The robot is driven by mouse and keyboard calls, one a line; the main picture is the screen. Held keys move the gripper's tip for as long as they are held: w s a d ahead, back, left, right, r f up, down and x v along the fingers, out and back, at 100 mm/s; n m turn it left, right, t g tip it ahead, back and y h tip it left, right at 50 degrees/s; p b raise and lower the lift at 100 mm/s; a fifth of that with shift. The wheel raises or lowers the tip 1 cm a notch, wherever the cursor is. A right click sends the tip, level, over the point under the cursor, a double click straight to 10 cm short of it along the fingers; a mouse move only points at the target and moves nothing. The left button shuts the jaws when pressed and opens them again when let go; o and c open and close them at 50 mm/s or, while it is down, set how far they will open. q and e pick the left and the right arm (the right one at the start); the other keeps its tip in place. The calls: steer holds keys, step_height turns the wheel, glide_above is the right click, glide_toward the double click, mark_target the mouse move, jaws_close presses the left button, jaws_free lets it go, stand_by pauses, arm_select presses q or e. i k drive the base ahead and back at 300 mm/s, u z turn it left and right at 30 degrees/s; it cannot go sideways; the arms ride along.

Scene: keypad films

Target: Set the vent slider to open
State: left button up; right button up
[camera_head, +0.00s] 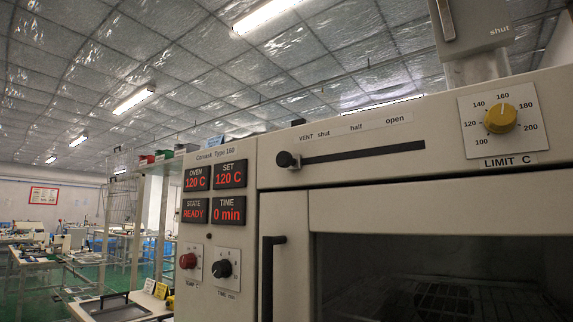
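The vent slider is a round black knob (286,160) at the left end of a dark horizontal slot (375,147) on the front of a beige oven. Above the slot a strip reads VENT, shut (323,133), half (356,127) and open (395,119), from left to right. The knob sits left of the shut label, at the shut end. Neither of my grippers shows in the head view.
The oven door (440,260) with its window and dark vertical handle (268,278) is below the slot. Displays (212,193) and two knobs are at the left. A yellow limit dial (500,118) and a grey box (470,25) marked shut are at the upper right.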

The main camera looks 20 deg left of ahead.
mark_target(284, 159)
steer(key=u, duration=0.75)
steer(key=k, duration=0.75)
steer(key=z, duration=1.3)
